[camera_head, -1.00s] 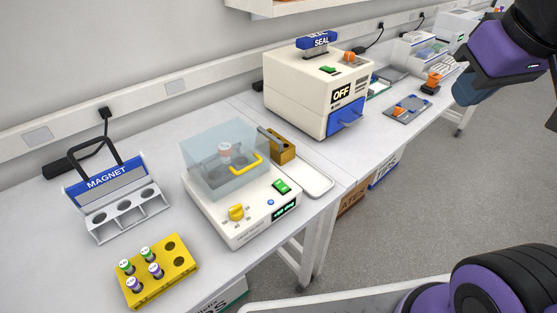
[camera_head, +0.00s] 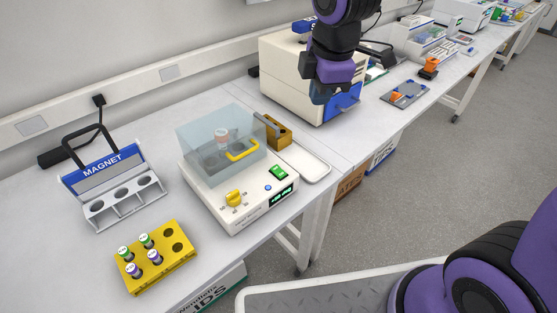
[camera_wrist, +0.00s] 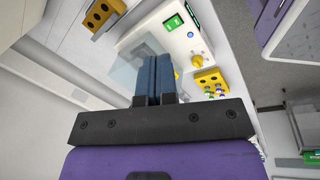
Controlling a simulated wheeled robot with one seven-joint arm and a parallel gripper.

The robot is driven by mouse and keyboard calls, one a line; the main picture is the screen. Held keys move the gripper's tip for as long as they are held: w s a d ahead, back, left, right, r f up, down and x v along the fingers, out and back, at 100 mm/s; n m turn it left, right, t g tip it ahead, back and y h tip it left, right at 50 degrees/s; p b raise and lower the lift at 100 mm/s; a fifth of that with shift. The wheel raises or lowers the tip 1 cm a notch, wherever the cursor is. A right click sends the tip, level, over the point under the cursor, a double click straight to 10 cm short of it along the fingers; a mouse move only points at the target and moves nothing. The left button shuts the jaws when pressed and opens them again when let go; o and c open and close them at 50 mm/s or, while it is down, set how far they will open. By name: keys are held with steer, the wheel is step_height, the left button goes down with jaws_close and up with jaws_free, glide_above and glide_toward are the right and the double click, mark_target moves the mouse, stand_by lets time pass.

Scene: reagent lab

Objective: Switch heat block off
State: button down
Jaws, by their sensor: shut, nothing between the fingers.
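The heat block (camera_head: 243,203) is a cream box on the bench with a clear lid (camera_head: 222,138) with a yellow handle, which is down over a capped tube. Its front panel has a green rocker switch (camera_head: 278,172), a yellow knob (camera_head: 234,198), a blue button (camera_head: 268,188) and a lit green display (camera_head: 281,197). In the wrist view the green switch (camera_wrist: 173,22) shows near the top. My gripper (camera_wrist: 155,58) is shut and empty, its blue fingers pressed together. In the head view my gripper (camera_head: 318,97) hangs above the bench, behind and right of the heat block, in front of the sealer.
The sealer (camera_head: 290,75) stands behind, partly hidden by my arm. A magnet rack (camera_head: 115,187) stands left, and a yellow tube rack (camera_head: 160,262) with several tubes sits in front of it. A white tray (camera_head: 309,165) and a brown block (camera_head: 278,136) lie beside the heat block's right side.

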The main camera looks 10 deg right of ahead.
mark_target(278, 167)
steer(key=w+a+f+n+g, duration=0.1)
steer(key=a+f+n, duration=0.4)
steer(key=a+f, duration=0.1)
steer(key=shift+w+a+f+n, duration=0.15)
steer(key=shift+w+a+n, duration=0.05)
steer(key=shift+a+n, duration=0.15)
steer(key=shift+f, duration=0.1)
steer(key=f, duration=0.4)
steer(key=w+f, duration=0.1)
steer(key=f, duration=0.4)
steer(key=a+f, duration=0.1)
steer(key=f, duration=0.3)
steer(key=shift+w+f, duration=0.2)
steer(key=shift+f, duration=0.15)
